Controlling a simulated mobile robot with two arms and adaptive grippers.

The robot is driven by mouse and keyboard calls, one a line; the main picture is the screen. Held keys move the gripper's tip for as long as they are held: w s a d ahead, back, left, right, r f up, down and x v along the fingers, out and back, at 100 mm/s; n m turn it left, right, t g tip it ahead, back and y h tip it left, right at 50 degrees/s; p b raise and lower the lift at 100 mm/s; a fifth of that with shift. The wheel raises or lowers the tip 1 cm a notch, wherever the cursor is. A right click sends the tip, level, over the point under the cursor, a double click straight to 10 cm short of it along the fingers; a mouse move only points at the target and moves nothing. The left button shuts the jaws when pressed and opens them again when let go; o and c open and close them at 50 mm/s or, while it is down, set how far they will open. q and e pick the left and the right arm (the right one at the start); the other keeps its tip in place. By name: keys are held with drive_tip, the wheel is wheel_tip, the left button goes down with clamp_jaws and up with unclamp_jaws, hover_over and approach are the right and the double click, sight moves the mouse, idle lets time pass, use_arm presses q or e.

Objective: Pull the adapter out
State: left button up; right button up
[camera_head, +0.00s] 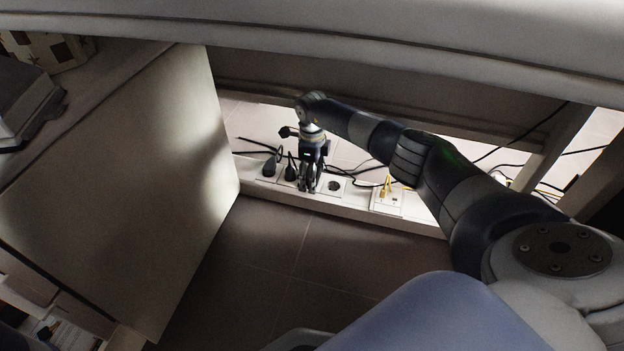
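A white socket strip (345,203) runs along the floor under the desk. Two black plugs (270,167) and (291,172) sit in sockets at its left part; I cannot tell which of the dark pieces is the adapter. My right gripper (308,187) points down at the strip, just right of these plugs. Its fingers are small and dark, and I cannot tell whether they are open or hold something. The socket (335,186) right of the gripper is empty. My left gripper is out of view.
A pale cabinet panel (140,180) stands at the left, and the desk edge (330,40) spans the top. A white outlet box (386,201) with a yellow cable (387,185) is on the strip. Black cables lie behind it. The tiled floor (260,270) in front is clear.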

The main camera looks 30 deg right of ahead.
drive_tip(key=shift+w+d+b, duration=0.15)
drive_tip(key=shift+d+b, duration=0.1)
drive_tip(key=shift+b, duration=0.05)
idle(0.4)
idle(0.6)
drive_tip(key=shift+c, duration=0.2)
drive_tip(key=c, duration=1.4)
drive_tip(key=shift+r, duration=0.15)
drive_tip(key=shift+r+p, duration=2.85)
drive_tip(key=shift+r, duration=0.05)
drive_tip(key=shift+r+p, duration=1.3)
drive_tip(key=shift+r, duration=0.2)
